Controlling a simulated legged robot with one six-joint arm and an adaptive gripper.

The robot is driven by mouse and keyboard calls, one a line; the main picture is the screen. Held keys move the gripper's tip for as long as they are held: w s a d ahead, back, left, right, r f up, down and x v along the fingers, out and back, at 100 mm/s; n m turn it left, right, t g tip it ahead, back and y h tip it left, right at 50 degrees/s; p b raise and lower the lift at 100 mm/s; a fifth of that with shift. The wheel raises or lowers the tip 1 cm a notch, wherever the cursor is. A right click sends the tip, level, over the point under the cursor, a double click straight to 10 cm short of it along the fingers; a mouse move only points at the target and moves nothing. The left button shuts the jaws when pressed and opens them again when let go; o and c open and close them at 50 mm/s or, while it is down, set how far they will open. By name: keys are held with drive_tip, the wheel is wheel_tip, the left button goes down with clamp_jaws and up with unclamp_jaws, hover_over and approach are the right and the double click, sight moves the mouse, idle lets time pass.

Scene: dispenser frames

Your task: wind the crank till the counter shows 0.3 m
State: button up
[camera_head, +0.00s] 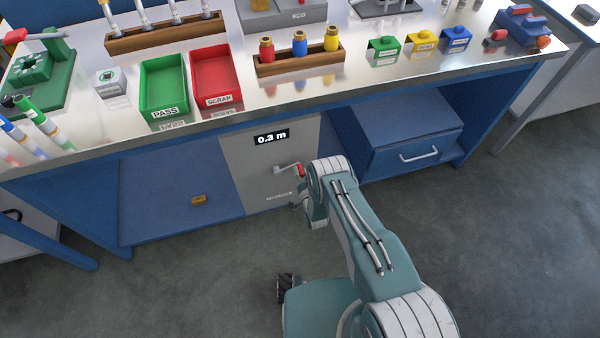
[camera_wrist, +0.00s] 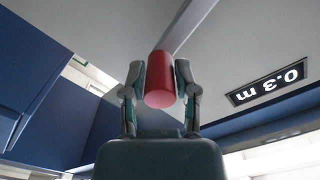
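The counter (camera_head: 271,137) on the grey dispenser panel (camera_head: 240,165) under the bench reads 0.3 m. It also shows upside down in the wrist view (camera_wrist: 268,82). The crank (camera_head: 285,168) is a grey metal arm with a red handle (camera_head: 301,170), its arm pointing right in the head view. In the wrist view the red handle (camera_wrist: 160,88) sits between the two fingers of my gripper (camera_wrist: 160,72). The fingers close on it from both sides and appear to touch it. In the head view my arm hides most of the gripper.
A small orange-brown block (camera_head: 198,200) lies on the blue lower shelf left of the panel. A blue drawer unit (camera_head: 410,140) stands right of it. The metal benchtop above carries a green PASS tray (camera_head: 165,113), a red SCRAP tray (camera_head: 219,101) and racks. Floor in front is clear.

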drive_tip(key=shift+o, duration=0.8)
drive_tip(key=v, duration=1.2)
